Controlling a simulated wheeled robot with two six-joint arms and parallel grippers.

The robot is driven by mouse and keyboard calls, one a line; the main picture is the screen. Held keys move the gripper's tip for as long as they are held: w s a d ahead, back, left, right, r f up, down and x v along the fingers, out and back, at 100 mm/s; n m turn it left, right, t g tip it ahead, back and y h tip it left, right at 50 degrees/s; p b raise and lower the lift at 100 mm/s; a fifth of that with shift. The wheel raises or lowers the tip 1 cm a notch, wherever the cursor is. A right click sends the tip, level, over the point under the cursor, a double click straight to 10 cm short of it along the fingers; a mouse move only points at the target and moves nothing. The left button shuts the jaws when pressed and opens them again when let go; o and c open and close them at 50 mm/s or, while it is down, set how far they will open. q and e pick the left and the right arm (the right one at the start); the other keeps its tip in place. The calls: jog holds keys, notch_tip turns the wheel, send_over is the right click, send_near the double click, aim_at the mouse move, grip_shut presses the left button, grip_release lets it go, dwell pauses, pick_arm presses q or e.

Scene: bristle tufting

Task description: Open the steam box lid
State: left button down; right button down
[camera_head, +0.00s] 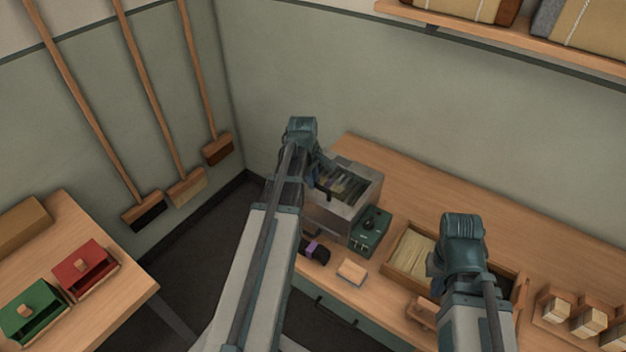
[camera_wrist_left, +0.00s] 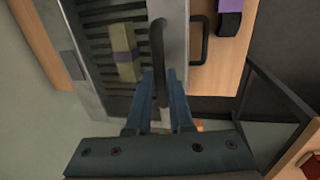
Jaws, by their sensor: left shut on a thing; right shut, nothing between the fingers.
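The steam box (camera_head: 349,218) is a grey metal box at the back left of the workbench. Its top is uncovered in the head view, showing a dark slatted inside with pale pieces. The left wrist view shows the slats (camera_wrist_left: 98,45) and a pale bundle (camera_wrist_left: 123,52) with a purple band. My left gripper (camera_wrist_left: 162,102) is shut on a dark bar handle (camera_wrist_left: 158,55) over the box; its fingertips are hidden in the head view. I cannot make out the lid panel clearly. My right gripper (camera_head: 432,268) is shut and empty above the wooden tray.
A green device (camera_head: 371,231) stands right of the box. The wooden tray (camera_head: 392,262) holds pale bristles. Brooms (camera_head: 187,187) hang on the left wall.

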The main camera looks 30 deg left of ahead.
dwell(0.8)
pick_arm(q)
jog(key=w+r+g+p, duration=0.1)
jog(key=w+r+p, duration=0.8)
jog(key=r+p, duration=0.4)
jog(key=w+d+r+p, duration=0.1)
jog(key=w+d+p, duration=0.1)
jog(key=w, duration=1.7)
jog(key=shift+w+r, duration=0.25)
jog(key=shift+r, duration=0.05)
jog(key=shift+d, duration=0.1)
jog(key=c, duration=0.8)
grip_release()
jog(key=shift+r, duration=0.2)
